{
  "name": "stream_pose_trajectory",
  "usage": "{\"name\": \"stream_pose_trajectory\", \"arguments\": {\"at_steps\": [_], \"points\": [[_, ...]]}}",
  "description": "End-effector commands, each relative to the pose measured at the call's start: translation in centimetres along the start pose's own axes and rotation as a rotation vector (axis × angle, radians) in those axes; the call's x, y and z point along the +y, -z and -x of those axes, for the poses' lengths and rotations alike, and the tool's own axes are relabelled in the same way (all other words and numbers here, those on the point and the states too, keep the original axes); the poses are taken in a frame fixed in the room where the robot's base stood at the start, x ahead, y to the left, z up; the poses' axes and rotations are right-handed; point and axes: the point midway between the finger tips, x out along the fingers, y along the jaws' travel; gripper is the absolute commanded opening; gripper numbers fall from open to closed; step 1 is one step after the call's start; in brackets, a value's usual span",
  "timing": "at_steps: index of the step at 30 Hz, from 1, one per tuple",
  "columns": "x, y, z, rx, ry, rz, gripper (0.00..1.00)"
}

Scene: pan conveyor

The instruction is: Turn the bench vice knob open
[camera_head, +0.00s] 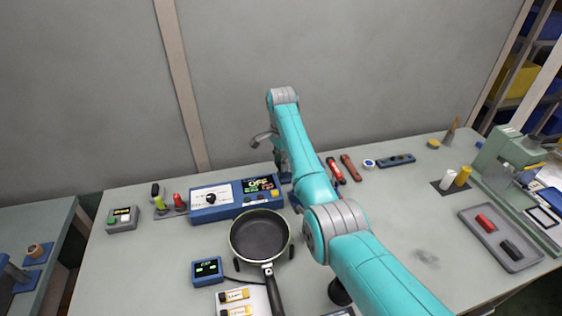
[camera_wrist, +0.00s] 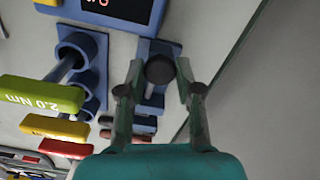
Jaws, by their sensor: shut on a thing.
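The bench vice (camera_wrist: 152,47) is a blue block in the wrist view, with a dark round knob (camera_wrist: 160,69) facing the camera. My gripper (camera_wrist: 161,75) has one finger on each side of this knob and is shut on it. In the head view my gripper (camera_head: 279,163) points down at the back of the bench, behind the blue panel's right end. There my own arm hides most of the vice, and the knob cannot be made out.
A blue panel (camera_head: 225,207) with a display stands left of my gripper. A black pan (camera_head: 260,238) lies in front of it. Red tools (camera_head: 336,170) lie to the right. In the wrist view, green, yellow and red handles (camera_wrist: 40,95) stand close on the left.

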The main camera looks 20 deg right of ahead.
Motion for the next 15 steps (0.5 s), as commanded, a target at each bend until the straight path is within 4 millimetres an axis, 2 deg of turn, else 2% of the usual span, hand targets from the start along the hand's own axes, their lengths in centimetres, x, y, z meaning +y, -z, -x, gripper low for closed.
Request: {"name": "stream_pose_trajectory", "arguments": {"at_steps": [8,15], "points": [[-0.01,-0.01,0.0,0.0,0.0,0.054,0.0],[-0.01,0.0,0.0,0.0,0.0,0.208,0.0]]}}
